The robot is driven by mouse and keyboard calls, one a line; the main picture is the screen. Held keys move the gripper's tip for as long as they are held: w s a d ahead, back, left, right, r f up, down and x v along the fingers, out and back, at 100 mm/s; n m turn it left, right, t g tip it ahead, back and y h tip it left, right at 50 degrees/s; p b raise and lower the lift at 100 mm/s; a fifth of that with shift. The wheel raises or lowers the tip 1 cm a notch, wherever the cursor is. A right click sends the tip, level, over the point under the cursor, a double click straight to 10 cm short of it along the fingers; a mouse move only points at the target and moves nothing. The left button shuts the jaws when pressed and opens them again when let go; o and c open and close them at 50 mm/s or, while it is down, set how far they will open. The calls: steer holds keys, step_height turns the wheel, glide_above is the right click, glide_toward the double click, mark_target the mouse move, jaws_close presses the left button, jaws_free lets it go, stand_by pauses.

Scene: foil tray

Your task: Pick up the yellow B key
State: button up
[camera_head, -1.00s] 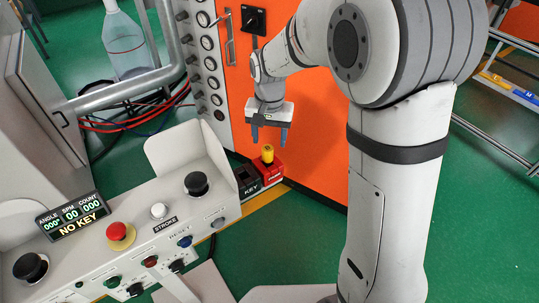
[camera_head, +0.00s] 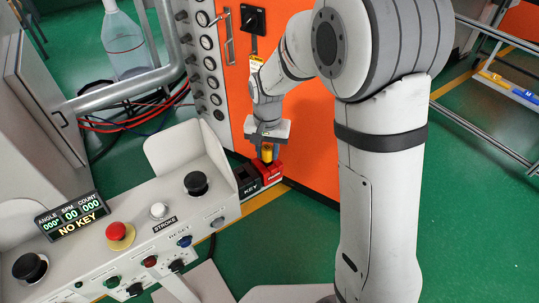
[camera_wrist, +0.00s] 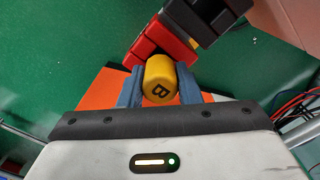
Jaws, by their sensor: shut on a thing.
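The yellow B key (camera_wrist: 160,80) is a short yellow cylinder with a black B on it. In the wrist view it sits between the two blue-grey fingers of my gripper (camera_wrist: 160,88), which are shut on its sides. In the head view the yellow key (camera_head: 266,153) shows just above the red block (camera_head: 270,171), between the fingertips of my gripper (camera_head: 267,151). The red block also shows behind the key in the wrist view (camera_wrist: 163,48). I cannot tell whether the key still rests in the red block.
A black block marked KEY (camera_head: 248,180) adjoins the red block. The orange cabinet (camera_head: 312,140) stands close behind my gripper. The control console (camera_head: 130,225), with knobs, a red button and a display (camera_head: 72,215) reading NO KEY, is at left.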

steer(key=c, duration=0.4)
step_height(320, 180, up, 10)
steer(key=shift+f+p, duration=0.1)
steer(key=shift+p, duration=0.25)
step_height(320, 180, up, 6)
steer(key=p, duration=0.4)
steer(key=shift+f, duration=0.1)
stand_by(0.3)
steer(key=m+p, duration=0.6)
steer(key=p, duration=0.1)
glide_above(244, 181)
steer(key=w, duration=0.2)
step_height(244, 181, down, 8)
steer(key=shift+w+a+f+b, duration=0.1)
steer(key=shift+f+b, duration=2.25)
steer(key=shift+f, duration=1.25)
